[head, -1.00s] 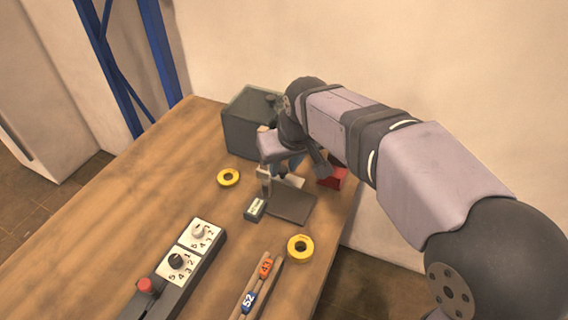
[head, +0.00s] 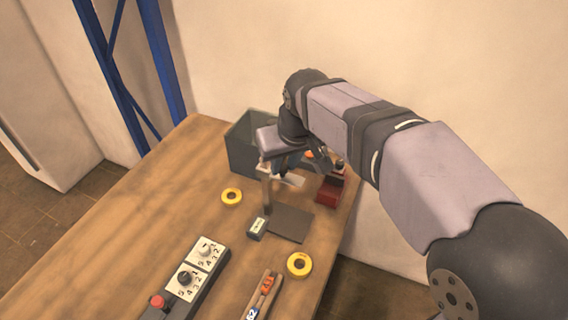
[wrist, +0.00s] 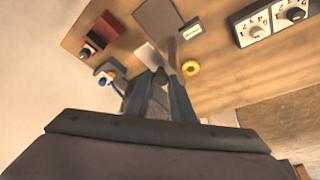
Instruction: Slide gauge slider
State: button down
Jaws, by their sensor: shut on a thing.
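The gauge stands near the table's far right part. A white piece (head: 293,180), apparently the slider, juts out beside the post above the plate. My gripper (head: 279,172) is at this white piece, its fingers partly hidden by my wrist. In the wrist view the closed fingers (wrist: 161,74) meet the near end of the white piece (wrist: 149,57), next to the post (wrist: 172,50). The gripped part is mostly hidden.
A dark grey open bin (head: 241,148) stands behind and left of my gripper. A red block (head: 330,190) is close on the right. The left tabletop is clear.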

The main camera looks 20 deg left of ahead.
jog(key=shift+w+a+r, duration=0.1)
jog(key=shift+r, duration=0.25)
jog(key=c, duration=1.8)
grip_release()
jog(key=shift+o, duration=1.3)
jog(key=shift+f, duration=0.1)
jog(key=b+v, duration=0.1)
jog(key=v, duration=0.6)
jog(key=shift+r, duration=0.2)
